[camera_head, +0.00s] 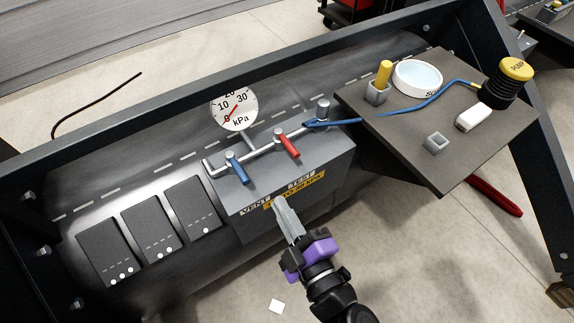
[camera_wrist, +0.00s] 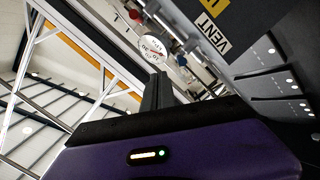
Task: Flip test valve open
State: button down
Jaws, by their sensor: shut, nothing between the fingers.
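The test valve has a red lever (camera_head: 287,144) on the thin pipe above the grey block (camera_head: 265,180), over the TEST label (camera_head: 300,181). The red lever slants down to the right, across the pipe. A blue lever (camera_head: 237,170) sits to its left above the VENT label (camera_head: 256,206). My gripper (camera_head: 280,203) is shut and empty, in front of the block's lower edge, below both levers. In the wrist view the gauge (camera_wrist: 154,47) and the red lever (camera_wrist: 135,14) show beyond the fingers (camera_wrist: 157,92).
A brown side tray (camera_head: 400,150) at the right carries a yellow-capped pump (camera_head: 506,82), a white dish (camera_head: 417,78), a yellow stick (camera_head: 384,73) and a blue hose (camera_head: 420,106) running to the pipe. Dark plates (camera_head: 150,229) lie left of the block.

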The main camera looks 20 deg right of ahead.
jog(key=w+n, duration=0.1)
jog(key=w+d+f+n+h, duration=0.1)
jog(key=w+f+n+h, duration=0.1)
jog(key=shift+d+f, duration=0.1)
jog(key=shift+d, duration=0.2)
jog(key=p, duration=0.2)
send_near(287, 144)
jog(key=w+a, duration=0.1)
jog(key=a, duration=0.1)
jog(key=w+a, duration=0.1)
jog(key=a, duration=0.1)
jog(key=w+a, duration=0.1)
jog(key=w, duration=0.1)
jog(key=shift+a, duration=0.4)
jog(key=shift+w+d+f, duration=0.2)
jog(key=shift+w+d, duration=0.05)
jog(key=shift+d, duration=0.3)
jog(key=shift+w+d+f, duration=0.15)
jog(key=shift+w+d, duration=0.05)
jog(key=shift+d, duration=0.35)
jog(key=shift+w+d+f, duration=0.2)
jog(key=shift+w+d, duration=0.05)
jog(key=shift+d, duration=0.5)
